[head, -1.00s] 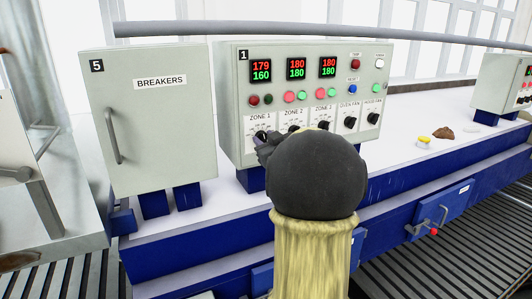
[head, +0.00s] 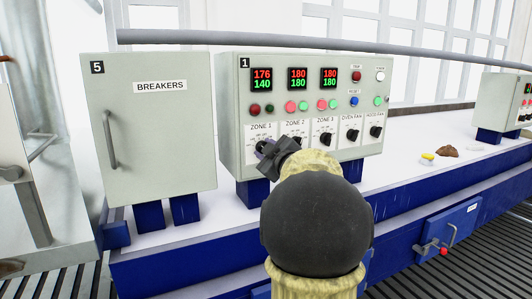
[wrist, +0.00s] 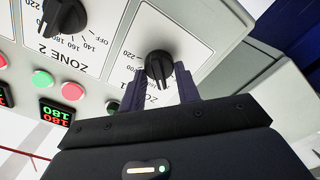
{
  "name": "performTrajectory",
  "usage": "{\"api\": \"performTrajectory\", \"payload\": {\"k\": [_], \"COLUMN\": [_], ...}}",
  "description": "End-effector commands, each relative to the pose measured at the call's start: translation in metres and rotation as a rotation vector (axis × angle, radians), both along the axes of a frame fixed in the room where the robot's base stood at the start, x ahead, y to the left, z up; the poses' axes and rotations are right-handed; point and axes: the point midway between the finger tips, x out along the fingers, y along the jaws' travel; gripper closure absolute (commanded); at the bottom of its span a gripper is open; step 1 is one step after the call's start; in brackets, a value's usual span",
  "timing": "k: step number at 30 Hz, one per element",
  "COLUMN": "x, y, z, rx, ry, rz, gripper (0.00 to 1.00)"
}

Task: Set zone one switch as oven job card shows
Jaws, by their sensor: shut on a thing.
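The zone 1 switch (wrist: 160,66) is a black rotary knob on a white dial plate, in the upper middle of the wrist view. My gripper (wrist: 158,84) has a finger on each side of it and is shut on it. In the head view my gripper (head: 272,158) is at the panel (head: 232,120) marked 1 and hides most of this knob. The zone 1 display (head: 262,79) reads 176 in red over 140 in green. My gripper covers part of the dial numbers. I see no readable job card.
The zone 2 knob (wrist: 64,16) is close beside my gripper. Zone 3 (head: 325,139), oven fan (head: 351,135) and hood fan (head: 376,131) knobs lie to the right in the head view. A breakers cabinet (head: 150,130) stands left. A rail (head: 430,55) runs behind the panel.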

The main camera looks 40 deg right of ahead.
Motion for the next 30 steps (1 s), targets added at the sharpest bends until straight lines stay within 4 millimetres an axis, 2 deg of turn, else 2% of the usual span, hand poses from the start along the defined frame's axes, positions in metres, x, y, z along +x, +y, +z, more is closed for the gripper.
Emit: {"api": "performTrajectory", "payload": {"k": [7,8,10,11,23,30], "x": [0.000,0.000,0.000,0.000,-0.006,-0.039], "y": [0.000,0.000,0.000,0.000,0.001,0.010], "z": [0.000,0.000,0.000,0.000,0.000,-0.002], "rx": [0.001,0.001,0.001,0.001,0.001,0.000], "ry": [0.000,0.000,0.000,0.000,-0.001,-0.002], "rz": [0.000,0.000,0.000,0.000,-0.001,-0.001], "gripper": [0.90,0.62,0.48,0.46,0.46,0.46]}}
